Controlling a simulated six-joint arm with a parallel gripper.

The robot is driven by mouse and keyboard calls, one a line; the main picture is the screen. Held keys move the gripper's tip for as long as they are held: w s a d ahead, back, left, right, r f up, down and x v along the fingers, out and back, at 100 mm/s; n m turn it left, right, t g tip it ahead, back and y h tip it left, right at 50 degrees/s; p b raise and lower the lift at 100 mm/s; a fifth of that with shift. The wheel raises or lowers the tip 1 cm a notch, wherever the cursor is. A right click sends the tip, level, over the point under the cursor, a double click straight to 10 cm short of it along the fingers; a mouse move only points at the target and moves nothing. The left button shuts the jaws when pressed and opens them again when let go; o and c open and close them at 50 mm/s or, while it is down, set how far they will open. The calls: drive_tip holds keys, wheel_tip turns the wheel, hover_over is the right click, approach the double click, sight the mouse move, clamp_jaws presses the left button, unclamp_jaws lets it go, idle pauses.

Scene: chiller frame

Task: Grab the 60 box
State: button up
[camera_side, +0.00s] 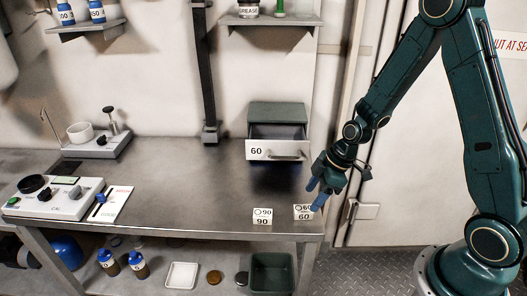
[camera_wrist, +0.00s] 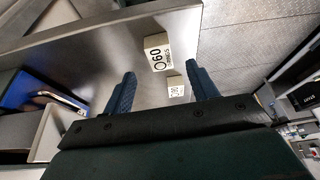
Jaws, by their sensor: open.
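The 60 box (camera_side: 303,212) is a small white labelled box on the bench near its right front corner. The similar 90 box (camera_side: 262,216) stands to its left, apart from it. My gripper (camera_side: 316,193) is open, with blue fingers, just above and slightly right of the 60 box. In the wrist view my gripper (camera_wrist: 160,88) has its two fingers spread with nothing held. One white box (camera_wrist: 175,87) shows between the fingers and another white box (camera_wrist: 158,52) lies beyond. I cannot tell surely which is which there.
A green cabinet with an open drawer marked 60 (camera_side: 277,149) stands behind the boxes. Instruments (camera_side: 60,196) fill the bench's left end. The bench middle is clear. The lower shelf holds bottles, a white tray (camera_side: 182,275) and a green bin (camera_side: 272,272).

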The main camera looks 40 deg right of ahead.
sight(304, 209)
drive_tip(key=shift+x, duration=2.6)
drive_tip(key=c, duration=1.1)
